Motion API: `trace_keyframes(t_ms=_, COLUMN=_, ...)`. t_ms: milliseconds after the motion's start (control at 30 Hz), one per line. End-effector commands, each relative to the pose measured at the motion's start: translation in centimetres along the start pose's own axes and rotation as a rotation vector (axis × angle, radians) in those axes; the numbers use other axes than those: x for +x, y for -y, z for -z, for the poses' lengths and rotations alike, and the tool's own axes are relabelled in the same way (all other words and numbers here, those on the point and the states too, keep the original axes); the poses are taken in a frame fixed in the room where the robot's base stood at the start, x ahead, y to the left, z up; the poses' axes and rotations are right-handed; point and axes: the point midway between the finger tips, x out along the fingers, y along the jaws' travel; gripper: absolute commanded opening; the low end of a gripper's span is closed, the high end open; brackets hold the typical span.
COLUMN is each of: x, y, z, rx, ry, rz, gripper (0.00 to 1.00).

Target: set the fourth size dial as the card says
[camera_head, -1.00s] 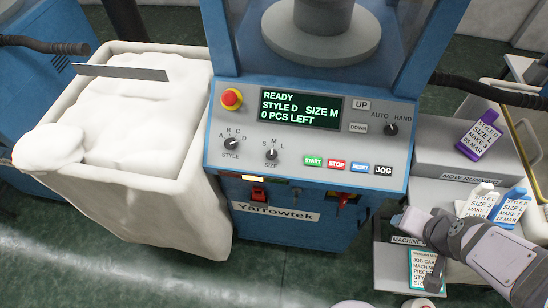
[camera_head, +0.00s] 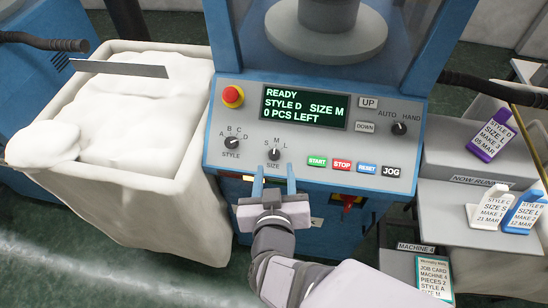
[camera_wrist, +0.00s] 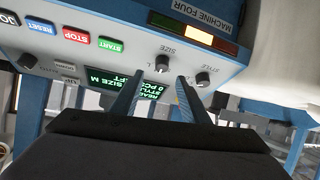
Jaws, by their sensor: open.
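The size dial (camera_head: 274,154) is a small black knob on the grey panel, with S, M and L around it; its pointer looks turned up toward M. It also shows in the wrist view (camera_wrist: 162,64). The screen (camera_head: 305,107) reads READY, STYLE D, SIZE M, 0 PCS LEFT. The job card (camera_head: 434,278) at lower right reads machine 4, pieces 2, style A, size M; its bottom is cut off. My gripper (camera_head: 274,174) is open and empty just below the size dial, its fingers spread to either side of it; contact is not visible.
The style dial (camera_head: 232,142) is close on the left. Green START (camera_head: 317,161), red STOP, blue RESET and black JOG buttons run to the right. A red knob (camera_head: 232,96) stands at the panel's left. A white bin is left.

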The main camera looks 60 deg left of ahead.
Motion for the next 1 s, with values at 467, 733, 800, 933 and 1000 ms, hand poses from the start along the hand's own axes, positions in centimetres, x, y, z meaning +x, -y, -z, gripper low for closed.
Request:
trace_keyframes(t_ms=467, x=1.9, y=0.3, z=0.0, rx=-0.006, ry=-0.007, rz=-0.002, gripper=0.41)
trace_keyframes(t_ms=733, x=5.2, y=0.3, z=0.1, rx=-0.005, ry=-0.008, rz=-0.001, gripper=0.41)
trace_keyframes(t_ms=800, x=5.9, y=0.3, z=0.1, rx=-0.006, ry=-0.008, rz=0.000, gripper=0.41)
trace_keyframes(t_ms=933, x=6.8, y=0.4, z=0.1, rx=-0.006, ry=-0.008, rz=0.001, gripper=0.41)
trace_keyframes(t_ms=1000, x=7.0, y=0.4, z=0.1, rx=-0.006, ry=-0.008, rz=0.002, gripper=0.41)
